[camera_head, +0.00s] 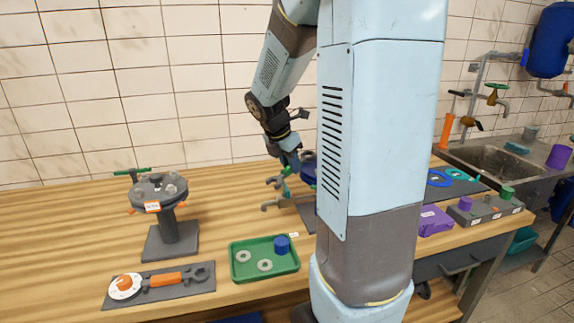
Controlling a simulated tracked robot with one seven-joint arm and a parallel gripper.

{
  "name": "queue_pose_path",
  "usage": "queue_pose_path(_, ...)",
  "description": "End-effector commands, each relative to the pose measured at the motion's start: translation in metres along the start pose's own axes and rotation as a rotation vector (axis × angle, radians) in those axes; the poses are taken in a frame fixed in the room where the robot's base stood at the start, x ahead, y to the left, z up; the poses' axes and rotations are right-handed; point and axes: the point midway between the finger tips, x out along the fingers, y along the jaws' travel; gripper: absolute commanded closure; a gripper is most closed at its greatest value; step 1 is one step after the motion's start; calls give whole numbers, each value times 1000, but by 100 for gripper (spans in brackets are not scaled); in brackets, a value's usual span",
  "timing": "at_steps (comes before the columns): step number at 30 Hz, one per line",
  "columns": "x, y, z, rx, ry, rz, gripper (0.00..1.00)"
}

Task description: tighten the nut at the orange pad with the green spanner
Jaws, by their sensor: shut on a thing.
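My gripper (289,162) is at the back middle of the bench, partly behind my own column. It is shut on a tool with green and grey parts, which looks like the green spanner (286,173). Grey hooked ends show below and left of the gripper; whether they all belong to the spanner I cannot tell. A grey round flange (158,188) stands on a post at the left, apart from the gripper. Small orange parts (131,211) show at its left edge; which one is the orange pad is unclear. The nut is too small to make out.
A green-barred piece (132,172) sits at the flange's back left. An orange-handled spanner (165,279) and white disc lie on a dark mat in front. A green tray (240,272) holds washers and a blue cylinder. Bare wood lies between flange and gripper.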

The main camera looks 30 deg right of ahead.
Motion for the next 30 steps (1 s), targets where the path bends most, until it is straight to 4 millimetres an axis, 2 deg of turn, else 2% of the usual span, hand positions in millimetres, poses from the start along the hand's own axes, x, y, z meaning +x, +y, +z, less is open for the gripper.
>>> queue_pose_path(17,-1,5,-2,-7,-2,14,100)
queue_pose_path(30,8,5,-6,-9,0,11,100)
